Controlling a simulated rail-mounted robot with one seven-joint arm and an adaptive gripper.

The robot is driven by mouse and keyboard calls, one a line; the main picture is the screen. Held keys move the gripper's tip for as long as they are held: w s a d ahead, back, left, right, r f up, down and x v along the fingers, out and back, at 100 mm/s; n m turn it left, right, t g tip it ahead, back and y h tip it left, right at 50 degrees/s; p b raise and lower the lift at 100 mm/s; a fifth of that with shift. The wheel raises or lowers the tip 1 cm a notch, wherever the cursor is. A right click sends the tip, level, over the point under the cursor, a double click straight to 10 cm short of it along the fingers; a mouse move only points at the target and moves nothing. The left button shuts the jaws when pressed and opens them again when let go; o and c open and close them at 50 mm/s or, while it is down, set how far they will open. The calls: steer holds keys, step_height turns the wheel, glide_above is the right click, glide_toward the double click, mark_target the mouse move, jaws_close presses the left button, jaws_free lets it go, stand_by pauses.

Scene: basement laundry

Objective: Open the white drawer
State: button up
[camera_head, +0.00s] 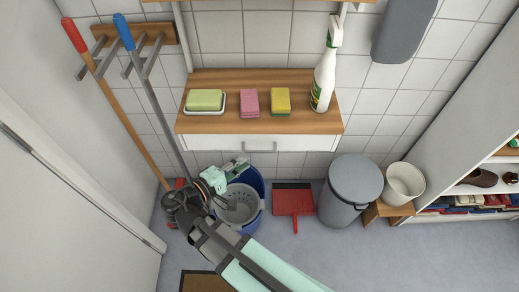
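The white drawer (215,142) is set under a wooden wall shelf. Its front looks flush with the shelf, and no gap shows. A grey bar handle (260,148) sits at the middle of the drawer front.
The wooden top (230,123) holds a green sponge (204,100), pink and yellow sponges and a spray bottle (323,80). Below are a blue bucket (257,184), a red dustpan (293,200) and a grey bin (352,188). Long-handled tools (118,92) hang left.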

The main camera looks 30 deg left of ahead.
mark_target(258, 152)
steer(key=x, duration=0.8)
steer(key=shift+f+p, duration=0.1)
steer(key=shift+p, duration=0.3)
jaws_close()
